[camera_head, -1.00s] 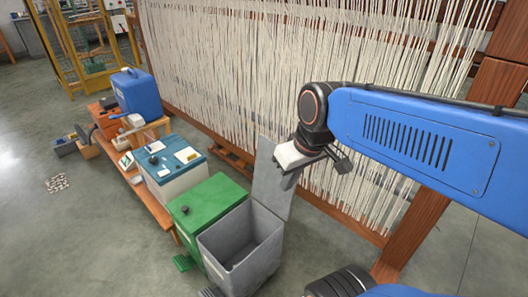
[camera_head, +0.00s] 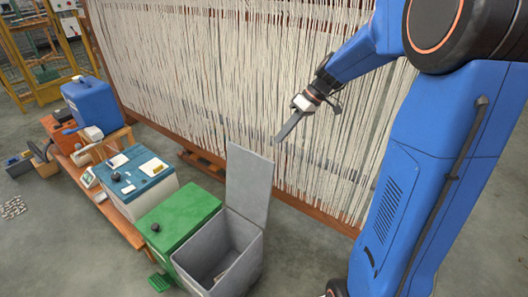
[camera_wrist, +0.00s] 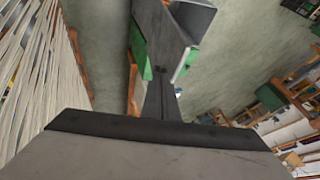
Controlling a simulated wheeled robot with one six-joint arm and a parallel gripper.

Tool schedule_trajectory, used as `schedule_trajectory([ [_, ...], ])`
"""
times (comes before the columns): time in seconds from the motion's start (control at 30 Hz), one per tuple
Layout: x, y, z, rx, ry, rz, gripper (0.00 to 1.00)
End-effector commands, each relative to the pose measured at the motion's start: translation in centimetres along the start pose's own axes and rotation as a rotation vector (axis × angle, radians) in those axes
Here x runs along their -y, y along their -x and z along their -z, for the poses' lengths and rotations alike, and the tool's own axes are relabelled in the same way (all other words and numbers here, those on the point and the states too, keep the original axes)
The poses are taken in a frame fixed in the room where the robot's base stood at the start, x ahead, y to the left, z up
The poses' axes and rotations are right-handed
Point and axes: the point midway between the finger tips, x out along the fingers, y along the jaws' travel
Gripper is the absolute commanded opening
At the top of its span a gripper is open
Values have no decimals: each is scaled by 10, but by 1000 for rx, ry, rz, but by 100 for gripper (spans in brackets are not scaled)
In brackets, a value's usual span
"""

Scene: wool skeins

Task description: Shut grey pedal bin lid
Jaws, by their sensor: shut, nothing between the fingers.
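The grey pedal bin (camera_head: 222,262) stands at the bottom middle of the head view, with its inside visible. Its grey lid (camera_head: 249,183) stands open, upright at the back of the bin. My gripper (camera_head: 279,140) is shut and empty, just right of and above the lid's top corner in the head view. I cannot tell whether it touches the lid. In the wrist view my gripper (camera_wrist: 161,72) points toward the grey lid (camera_wrist: 160,28), which lies beyond the fingertips near the top of the picture.
A green bin (camera_head: 180,222) stands directly left of the grey one. A white bin with a blue lid (camera_head: 137,178) is farther left, beside a wooden bench (camera_head: 118,218) with other items. A loom with pale hanging threads (camera_head: 230,80) rises behind. Floor in front is clear.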

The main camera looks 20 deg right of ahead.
Motion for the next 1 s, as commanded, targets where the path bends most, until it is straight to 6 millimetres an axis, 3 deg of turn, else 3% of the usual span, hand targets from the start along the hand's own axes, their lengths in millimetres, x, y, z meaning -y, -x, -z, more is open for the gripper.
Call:
schedule_trajectory([
  [0.03,-11,-2,4,-12,11,16,0],
  [0.2,-30,-6,14,-43,50,49,0],
  [0.43,-34,-17,18,-53,62,57,0],
  [1.0,-29,-98,21,-50,59,58,0],
])
